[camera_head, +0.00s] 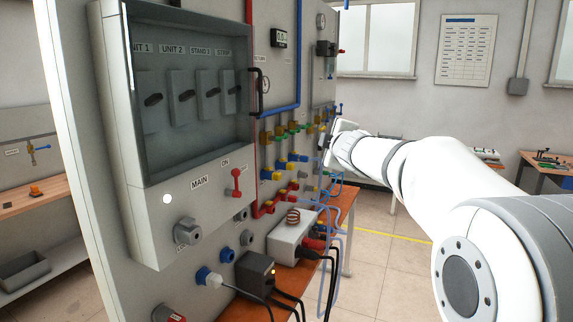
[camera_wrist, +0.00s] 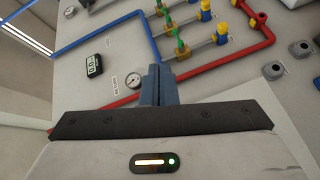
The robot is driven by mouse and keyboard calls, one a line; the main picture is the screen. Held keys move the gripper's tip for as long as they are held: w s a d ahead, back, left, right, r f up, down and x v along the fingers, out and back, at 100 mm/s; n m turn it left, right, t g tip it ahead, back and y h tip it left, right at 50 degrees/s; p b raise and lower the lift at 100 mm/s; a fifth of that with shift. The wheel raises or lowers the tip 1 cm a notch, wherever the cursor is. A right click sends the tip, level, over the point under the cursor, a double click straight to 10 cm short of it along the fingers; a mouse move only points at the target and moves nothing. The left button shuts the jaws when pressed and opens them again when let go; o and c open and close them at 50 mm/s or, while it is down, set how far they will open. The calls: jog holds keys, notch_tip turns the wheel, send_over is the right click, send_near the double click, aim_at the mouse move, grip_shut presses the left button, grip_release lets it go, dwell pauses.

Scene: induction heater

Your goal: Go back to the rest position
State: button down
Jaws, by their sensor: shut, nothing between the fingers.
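My gripper (camera_wrist: 158,84) shows in the wrist view with its two blue-grey fingers together and nothing between them. It points at the panel (camera_wrist: 230,75), near a round gauge (camera_wrist: 133,80) and a red pipe (camera_wrist: 195,72). I cannot tell whether the fingertips touch the panel. In the head view my white arm reaches in from the right, and its wrist (camera_head: 347,139) is beside the panel's valve rows. The fingers are hard to make out there.
A grey cabinet (camera_head: 120,130) with a clear window and a red MAIN lever (camera_head: 237,182) fills the left. A white heater box with a copper coil (camera_head: 293,217) stands on the orange bench (camera_head: 345,215). The tiled floor (camera_head: 385,270) is clear beyond the bench.

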jog(key=s+d+f+m+g+h, duration=0.25)
jog(key=s+f+m, duration=0.35)
jog(key=s, duration=0.4)
jog(key=s+d+f+m+g+h, duration=0.2)
jog(key=s+d+f+m+g, duration=0.25)
jog(key=s+f, duration=0.55)
jog(key=s+a+f+m+g+y, duration=0.1)
jog(key=s+a+f+m+g, duration=0.1)
jog(key=s+f, duration=0.4)
jog(key=s+a+f+m+g+y, duration=0.1)
jog(key=s+f, duration=0.5)
jog(key=s, duration=0.9)
jog(key=a+m+g, duration=0.1)
jog(key=m+g, duration=0.1)
jog(key=g, duration=0.1)
jog(key=shift+s+y+b, duration=0.3)
jog(key=shift+y+b, duration=0.05)
jog(key=shift+d, duration=0.1)
